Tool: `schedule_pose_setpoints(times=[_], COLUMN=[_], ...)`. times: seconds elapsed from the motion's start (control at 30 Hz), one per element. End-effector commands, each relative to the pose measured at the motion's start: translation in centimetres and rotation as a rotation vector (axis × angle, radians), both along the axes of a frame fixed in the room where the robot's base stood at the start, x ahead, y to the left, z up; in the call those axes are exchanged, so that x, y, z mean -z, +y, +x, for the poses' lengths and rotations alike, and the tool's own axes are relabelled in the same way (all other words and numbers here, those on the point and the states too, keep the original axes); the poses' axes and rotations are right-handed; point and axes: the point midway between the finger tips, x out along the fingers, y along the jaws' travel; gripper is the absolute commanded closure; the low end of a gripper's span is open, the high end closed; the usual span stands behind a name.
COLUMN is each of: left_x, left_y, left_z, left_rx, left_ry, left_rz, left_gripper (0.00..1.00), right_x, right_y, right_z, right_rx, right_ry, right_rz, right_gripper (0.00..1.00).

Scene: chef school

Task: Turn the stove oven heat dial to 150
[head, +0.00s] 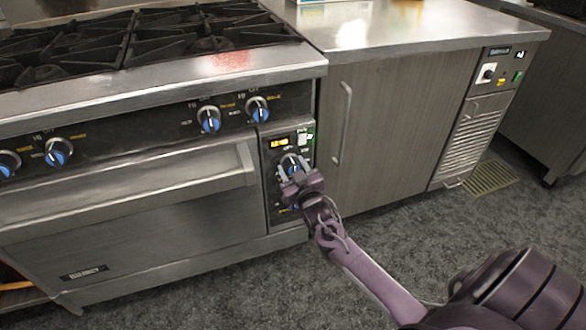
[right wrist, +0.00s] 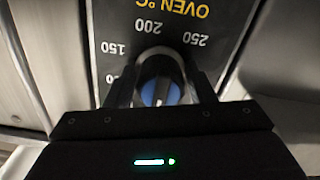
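The oven heat dial (head: 291,167) is a round blue and grey knob on the narrow control panel at the right end of the stove. In the right wrist view the dial (right wrist: 160,82) appears upside down, under the label OVEN °C, with 150, 200 and 250 printed around it. My right gripper (head: 293,166) is at the panel with its fingers apart, one on each side of the dial. The wrist view shows at most narrow gaps between fingers and knob; contact is unclear. The dial's pointer setting cannot be read. My left gripper is out of view.
Several other blue stove knobs (head: 209,119) line the front above the oven door handle (head: 150,185). A lit orange display (head: 280,143) is above the dial. A grey cabinet (head: 395,120) with a vertical handle stands right of the stove. The floor in front is clear.

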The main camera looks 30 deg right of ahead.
Motion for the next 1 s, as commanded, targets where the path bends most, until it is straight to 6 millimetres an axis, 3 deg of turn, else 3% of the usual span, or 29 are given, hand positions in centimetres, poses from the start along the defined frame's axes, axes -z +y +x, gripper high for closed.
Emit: schedule_pose_setpoints(times=[0.03,0.23,0.63,1.0], left_x=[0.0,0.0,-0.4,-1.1], left_y=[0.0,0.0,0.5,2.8], left_z=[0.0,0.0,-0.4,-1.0], left_rx=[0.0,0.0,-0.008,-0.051], left_ry=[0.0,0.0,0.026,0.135], left_rz=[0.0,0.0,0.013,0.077], left_gripper=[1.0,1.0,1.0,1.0], right_x=[0.0,0.0,-0.1,-0.2], right_y=[0.0,0.0,0.0,0.1], right_z=[0.0,0.0,0.0,0.0], right_rx=[0.0,0.0,0.002,0.002], right_ry=[0.0,0.0,-0.021,-0.092], right_rz=[0.0,0.0,0.088,0.387], right_gripper=[0.57,0.81,0.81,0.81])
